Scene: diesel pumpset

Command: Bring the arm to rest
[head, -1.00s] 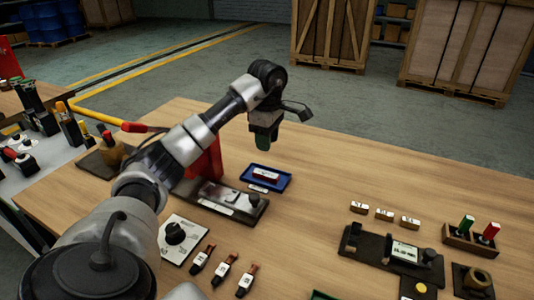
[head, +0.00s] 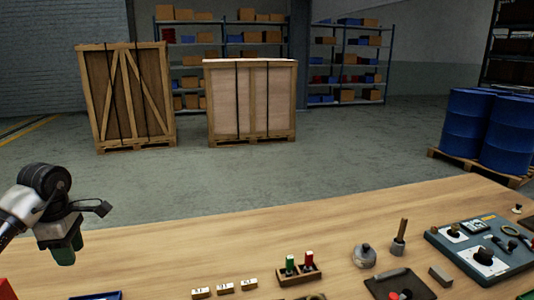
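My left arm comes in at the left edge of the head view. Its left gripper (head: 66,255) points down above the left part of the wooden table (head: 200,255). Its tip is dark green; I cannot tell if this is the fingers or something held, nor whether the fingers are apart. The gripper appears clear of the tabletop. My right arm and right gripper are not in view.
A blue tray (head: 97,296) is cut off below the gripper. Several small labelled blocks (head: 226,288) and a wooden holder (head: 299,275) with green and red pieces lie right of it. A grey-blue panel (head: 484,249) is at far right. Crates (head: 252,100) stand beyond the table.

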